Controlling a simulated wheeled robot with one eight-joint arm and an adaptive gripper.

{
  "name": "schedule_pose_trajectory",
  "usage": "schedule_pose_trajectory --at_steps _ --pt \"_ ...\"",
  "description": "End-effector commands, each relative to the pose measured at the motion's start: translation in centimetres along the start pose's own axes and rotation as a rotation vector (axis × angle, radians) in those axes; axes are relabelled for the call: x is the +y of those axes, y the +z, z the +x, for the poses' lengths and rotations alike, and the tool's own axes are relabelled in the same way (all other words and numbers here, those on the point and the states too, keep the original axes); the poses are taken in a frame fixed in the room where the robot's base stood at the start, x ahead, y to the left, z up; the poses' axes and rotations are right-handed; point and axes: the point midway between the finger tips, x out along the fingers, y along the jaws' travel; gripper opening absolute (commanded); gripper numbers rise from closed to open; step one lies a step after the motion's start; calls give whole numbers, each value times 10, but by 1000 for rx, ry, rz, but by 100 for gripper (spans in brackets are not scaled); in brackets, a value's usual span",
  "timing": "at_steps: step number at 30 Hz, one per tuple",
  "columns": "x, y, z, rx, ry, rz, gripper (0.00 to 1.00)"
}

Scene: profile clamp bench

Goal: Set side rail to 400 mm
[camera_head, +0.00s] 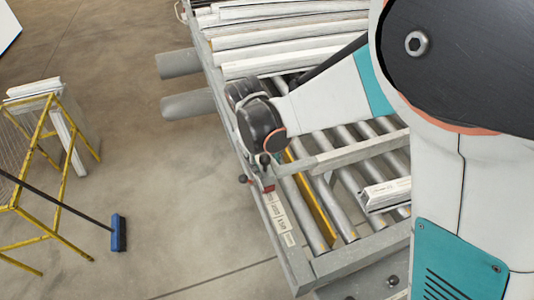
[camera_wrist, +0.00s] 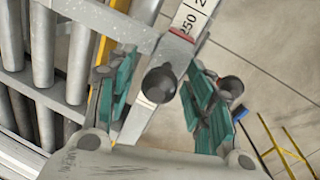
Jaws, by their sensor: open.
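The side rail (camera_head: 350,152) is a grey bar lying across the rollers; its end also shows in the wrist view (camera_wrist: 105,17). A scale strip (camera_head: 280,218) with printed marks runs along the bench edge; in the wrist view the scale (camera_wrist: 192,18) reads 250 near a red line. A red marker (camera_head: 268,188) sits at the rail's end. A dark round knob (camera_wrist: 160,83) is between the fingers of my gripper (camera_wrist: 162,70), which is open with teal fingers on either side of it. Contact is not clear. A second dark knob (camera_wrist: 230,88) is beside the right finger.
White profiles (camera_head: 290,40) are stacked at the bench's far end. A short white profile (camera_head: 388,193) lies on the rollers (camera_head: 300,175). A yellow trestle (camera_head: 50,150) and a blue broom (camera_head: 118,233) stand on the floor at left. The floor between is clear.

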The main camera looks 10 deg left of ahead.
Motion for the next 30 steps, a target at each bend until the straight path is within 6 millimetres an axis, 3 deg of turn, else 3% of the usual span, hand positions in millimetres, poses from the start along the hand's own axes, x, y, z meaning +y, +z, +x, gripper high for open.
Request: schedule_pose_trajectory --at_steps 1,7,13,17,30 --pt "0 0 0 0 0 0 44" --pt "0 0 0 0 0 0 0" --pt "0 -3 0 1 0 0 0" --pt "3 -16 2 1 0 0 0" --pt "22 -117 6 2 0 -1 0"
